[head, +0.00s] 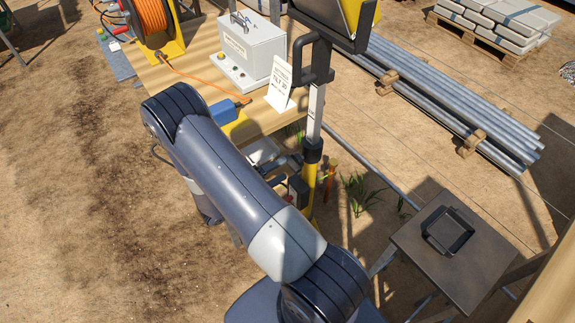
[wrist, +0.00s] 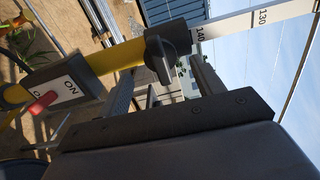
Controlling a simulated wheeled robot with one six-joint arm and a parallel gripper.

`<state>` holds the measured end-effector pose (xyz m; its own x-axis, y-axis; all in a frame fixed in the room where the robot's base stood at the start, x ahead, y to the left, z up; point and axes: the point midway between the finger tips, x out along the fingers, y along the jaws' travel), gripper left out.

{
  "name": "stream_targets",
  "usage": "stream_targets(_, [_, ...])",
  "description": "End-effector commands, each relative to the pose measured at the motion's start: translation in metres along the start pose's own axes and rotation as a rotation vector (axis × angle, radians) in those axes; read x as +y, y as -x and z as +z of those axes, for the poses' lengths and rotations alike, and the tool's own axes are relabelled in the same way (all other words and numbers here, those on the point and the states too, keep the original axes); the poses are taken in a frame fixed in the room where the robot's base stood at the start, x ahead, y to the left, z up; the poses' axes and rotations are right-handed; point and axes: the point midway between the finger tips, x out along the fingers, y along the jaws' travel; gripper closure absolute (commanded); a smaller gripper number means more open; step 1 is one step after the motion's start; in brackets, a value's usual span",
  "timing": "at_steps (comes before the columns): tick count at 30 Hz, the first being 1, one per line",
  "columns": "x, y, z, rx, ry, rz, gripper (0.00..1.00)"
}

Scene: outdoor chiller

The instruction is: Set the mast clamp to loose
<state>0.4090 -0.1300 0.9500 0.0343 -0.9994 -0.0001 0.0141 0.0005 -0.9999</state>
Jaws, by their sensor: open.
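The mast clamp (wrist: 158,52) is a black collar with a stubby black lever or knob, where the yellow lower tube (wrist: 118,56) meets the white scaled upper tube (wrist: 235,22). In the head view the clamp (head: 313,150) sits upright on the mast, below the white tube (head: 316,108). My gripper (wrist: 163,78) is open in the wrist view, its two dark fingers spread either side of the clamp's lever. Nothing is held between them. I cannot tell whether the fingers touch the lever.
A switch box (wrist: 62,92) with a red toggle is on the yellow tube. A wooden table (head: 187,78) holds a cable reel (head: 150,15), a grey box (head: 250,48) and a white sign (head: 281,82). A side table (head: 467,280) stands right; pipes (head: 450,95) lie behind.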

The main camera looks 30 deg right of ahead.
Motion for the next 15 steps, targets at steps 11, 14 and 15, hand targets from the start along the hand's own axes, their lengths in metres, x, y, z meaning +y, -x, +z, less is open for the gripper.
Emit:
stream_targets(11, [0.0,0.037,0.0,-0.001,-0.001,-0.001,0.36])
stream_targets(14, [0.0,0.038,0.0,0.0,0.0,-0.001,0.36])
stream_targets(15, [0.0,0.038,0.0,0.0,0.0,-0.001,0.36])
